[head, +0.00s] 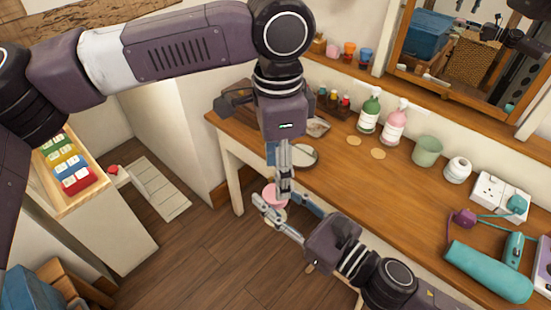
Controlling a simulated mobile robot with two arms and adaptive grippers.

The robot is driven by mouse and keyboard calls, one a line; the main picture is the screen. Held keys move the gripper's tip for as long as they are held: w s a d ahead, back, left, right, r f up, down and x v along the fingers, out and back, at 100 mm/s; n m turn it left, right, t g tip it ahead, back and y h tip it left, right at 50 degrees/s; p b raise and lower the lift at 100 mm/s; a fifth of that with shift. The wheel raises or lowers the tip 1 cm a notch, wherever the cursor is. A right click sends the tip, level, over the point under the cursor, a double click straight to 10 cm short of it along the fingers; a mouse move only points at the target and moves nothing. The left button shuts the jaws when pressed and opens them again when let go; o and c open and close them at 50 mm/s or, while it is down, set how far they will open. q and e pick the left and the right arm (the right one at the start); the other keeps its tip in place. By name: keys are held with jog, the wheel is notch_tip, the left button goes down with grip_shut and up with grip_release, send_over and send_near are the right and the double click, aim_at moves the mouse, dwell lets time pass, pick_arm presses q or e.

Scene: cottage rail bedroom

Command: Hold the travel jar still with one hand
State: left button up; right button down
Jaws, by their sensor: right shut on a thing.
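A small jar with a pink top (269,191) and a pale part below it shows in the head view, in front of the table's near edge. It is mostly hidden by the grippers; I take it to be the travel jar. My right gripper (277,204) comes in from the lower right and is shut on the jar, one finger on each side. My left gripper (284,189) points straight down over the jar's top. Its fingers are seen edge-on, so I cannot tell whether they are open or whether they touch the jar.
An open drawer (95,193) with coloured packs stands at left. Floor between is clear.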

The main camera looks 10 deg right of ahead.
aim_at(275, 207)
pick_arm(q)
jog(key=m, duration=0.3)
jog(key=shift+r, duration=0.15)
jog(key=m, duration=0.5)
jog(key=shift+r, duration=0.25)
jog(key=m, duration=0.6)
jog(key=shift+a+r+m, duration=0.1)
jog(key=shift+r+m, duration=0.2)
jog(key=shift+m, duration=0.1)
jog(key=m, duration=0.6)
jog(key=shift+r, duration=0.3)
jog(key=m, duration=0.4)
jog(key=shift+r+m, duration=0.25)
jog(key=shift+m, duration=0.15)
jog(key=m, duration=0.3)
jog(key=shift+s+a+r, duration=0.1)
jog(key=shift+f, duration=4)
